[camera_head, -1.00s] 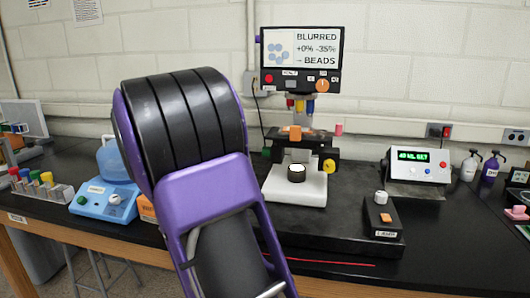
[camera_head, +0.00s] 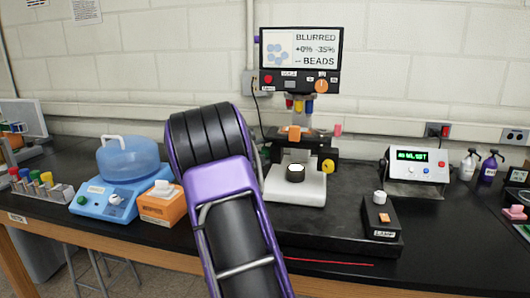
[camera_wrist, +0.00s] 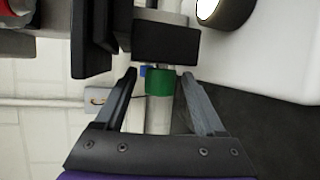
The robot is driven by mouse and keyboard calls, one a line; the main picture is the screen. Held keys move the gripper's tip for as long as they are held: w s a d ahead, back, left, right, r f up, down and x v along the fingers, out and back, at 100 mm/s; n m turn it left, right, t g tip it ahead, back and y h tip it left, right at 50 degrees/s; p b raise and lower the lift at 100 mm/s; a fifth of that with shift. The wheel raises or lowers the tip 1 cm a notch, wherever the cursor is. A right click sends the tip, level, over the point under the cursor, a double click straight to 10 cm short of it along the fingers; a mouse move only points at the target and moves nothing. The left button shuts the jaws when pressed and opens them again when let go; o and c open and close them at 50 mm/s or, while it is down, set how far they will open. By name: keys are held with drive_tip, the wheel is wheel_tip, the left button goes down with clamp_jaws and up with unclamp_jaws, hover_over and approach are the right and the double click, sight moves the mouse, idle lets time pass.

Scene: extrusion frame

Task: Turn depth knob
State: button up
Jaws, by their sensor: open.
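The microscope (camera_head: 296,184) stands on a black base, with a yellow knob (camera_head: 328,166) on its right side. An orange knob (camera_head: 321,86) sits on the panel under its screen (camera_head: 302,48), which reads blurred beads. I cannot read which knob is labelled depth. In the wrist view, my gripper (camera_wrist: 158,74) is open, its fingers on either side of a green knob (camera_wrist: 161,86) with a pale cylinder beside it. Contact with the fingers cannot be told. In the head view my purple and black arm hides the gripper and the microscope's left side.
An orange box (camera_head: 162,205) and a blue device with a domed lid (camera_head: 95,195) stand left of my arm. A lamp control box (camera_head: 381,215) stands right on the black base. A white meter box (camera_head: 418,168) is farther right. In the wrist view, a dark block (camera_wrist: 166,40) lies just beyond the fingertips.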

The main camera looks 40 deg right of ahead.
clamp_jaws()
idle(0.4)
drive_tip(key=shift+r+p, duration=0.15)
drive_tip(key=shift+p, duration=0.15)
drive_tip(key=shift+r+g+y+p, duration=0.15)
drive_tip(key=shift+g+y+p, duration=0.2)
drive_tip(key=shift+p, duration=0.6)
drive_tip(key=shift+n+g+y+p, duration=0.3)
drive_tip(key=shift+y+p, duration=0.35)
drive_tip(key=shift+p, duration=0.35)
drive_tip(key=shift+f+n+g+y+p, duration=0.25)
drive_tip(key=shift+g+y+p, duration=0.2)
drive_tip(key=shift+y, duration=0.45)
drive_tip(key=shift+n+g+y, duration=0.55)
drive_tip(key=shift+g+y, duration=0.45)
drive_tip(key=shift+y, duration=0.5)
